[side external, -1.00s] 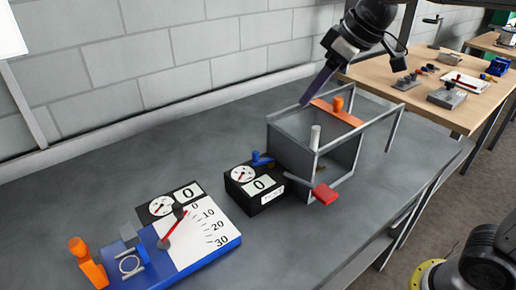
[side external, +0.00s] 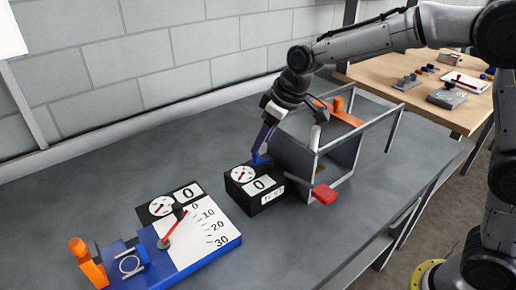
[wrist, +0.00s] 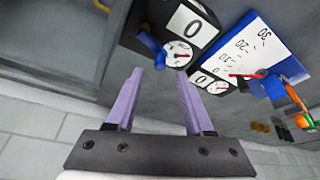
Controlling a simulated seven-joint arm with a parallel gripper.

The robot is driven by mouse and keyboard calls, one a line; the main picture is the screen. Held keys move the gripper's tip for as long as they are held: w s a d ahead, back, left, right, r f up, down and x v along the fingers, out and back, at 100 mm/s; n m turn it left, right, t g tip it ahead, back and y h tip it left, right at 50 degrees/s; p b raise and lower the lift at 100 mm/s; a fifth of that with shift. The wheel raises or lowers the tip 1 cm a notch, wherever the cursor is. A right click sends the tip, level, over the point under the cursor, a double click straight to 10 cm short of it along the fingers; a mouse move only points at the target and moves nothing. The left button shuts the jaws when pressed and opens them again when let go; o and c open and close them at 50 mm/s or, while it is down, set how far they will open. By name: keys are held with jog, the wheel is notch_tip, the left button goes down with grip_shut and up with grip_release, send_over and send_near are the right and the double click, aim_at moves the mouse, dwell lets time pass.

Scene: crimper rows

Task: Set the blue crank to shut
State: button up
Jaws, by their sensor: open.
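The blue crank (side external: 264,160) is a small blue lever at the back right of the black gauge box (side external: 255,195), beside the grey frame. In the wrist view the blue crank (wrist: 150,44) shows just beyond the fingertips, between their lines. My gripper (side external: 260,150) points down at the crank, with its purple fingers partly overlapping it in the side view. In the wrist view my gripper (wrist: 159,76) is open and nothing is between the fingers. I cannot tell whether a finger touches the crank.
The grey frame (side external: 340,165), with an orange bar (side external: 345,116) and a red block (side external: 325,194), stands close right of the crank. A blue base with a white scale (side external: 205,225) and an orange clamp (side external: 90,265) lies front left. The bench's left back is clear.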

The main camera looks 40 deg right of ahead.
aim_at(263, 159)
jog(key=shift+x, duration=1.9)
jog(key=shift+c, duration=0.3)
grip_shut()
